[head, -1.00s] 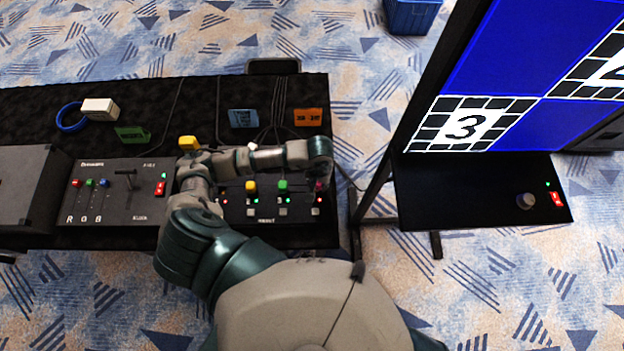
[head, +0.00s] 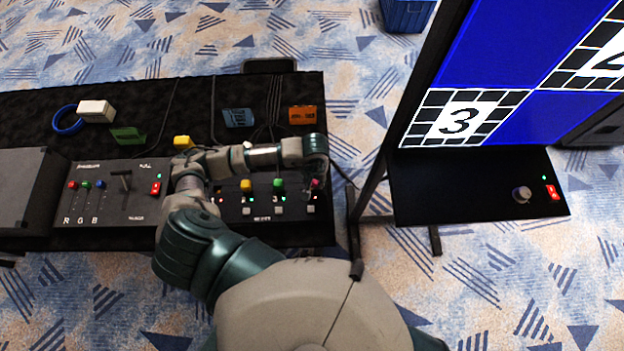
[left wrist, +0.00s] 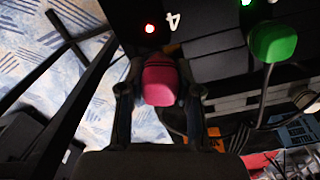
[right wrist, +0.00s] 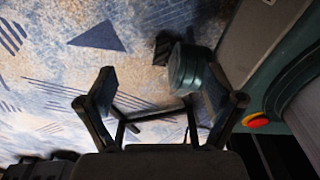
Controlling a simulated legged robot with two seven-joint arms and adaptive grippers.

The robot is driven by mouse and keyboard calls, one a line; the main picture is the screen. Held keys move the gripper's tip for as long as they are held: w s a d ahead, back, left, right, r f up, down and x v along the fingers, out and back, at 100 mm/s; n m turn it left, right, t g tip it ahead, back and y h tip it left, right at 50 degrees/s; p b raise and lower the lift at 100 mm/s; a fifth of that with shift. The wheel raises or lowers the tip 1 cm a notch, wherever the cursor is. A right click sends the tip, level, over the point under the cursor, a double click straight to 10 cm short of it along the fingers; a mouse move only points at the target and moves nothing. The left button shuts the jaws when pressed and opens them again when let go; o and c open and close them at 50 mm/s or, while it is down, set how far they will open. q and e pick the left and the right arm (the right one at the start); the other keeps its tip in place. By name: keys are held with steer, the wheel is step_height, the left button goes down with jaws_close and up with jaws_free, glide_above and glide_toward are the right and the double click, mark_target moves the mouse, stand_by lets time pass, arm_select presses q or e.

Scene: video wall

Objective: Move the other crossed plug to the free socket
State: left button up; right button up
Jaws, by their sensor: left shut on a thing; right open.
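My left gripper (head: 318,172) reaches across the black console to its right end. In the left wrist view it (left wrist: 160,100) is shut on a pink plug (left wrist: 160,82), whose top edge shows in the head view (head: 316,184). The plug is close to the "4" and a red light; I cannot tell whether it is seated. A green plug (head: 278,184) and a yellow plug (head: 246,185) stand on the console, with green lights below them. My forearm hides the console's left part, so I cannot make out a free socket. My right gripper (right wrist: 160,110) is open and empty above carpet.
Another yellow piece (head: 182,141) sits behind my forearm. Orange (head: 302,115), blue (head: 238,118) and green (head: 128,137) cards and several cables lie at the table's back. An R-G-B panel (head: 118,205) is at left. The video wall (head: 520,50) stands at right.

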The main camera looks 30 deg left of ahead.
arm_select(q)
steer(key=shift+d, duration=0.25)
steer(key=shift+a+b, duration=0.3)
steer(key=a, duration=0.3)
steer(key=shift+f, duration=0.35)
steer(key=shift+b, duration=0.3)
steer(key=shift+d+r, duration=0.1)
steer(key=shift+d, duration=0.4)
steer(key=shift+d+r, duration=0.1)
steer(key=shift+d, duration=0.25)
steer(key=shift+a, duration=0.5)
steer(key=shift+a+f+b, duration=0.2)
steer(key=shift+a+b, duration=0.15)
steer(key=shift+b, duration=0.05)
steer(key=shift+d+r, duration=0.1)
steer(key=shift+d, duration=0.45)
arm_select(e)
steer(key=d+f, duration=0.2)
steer(key=shift+s+f, duration=0.15)
steer(key=shift+f, duration=0.15)
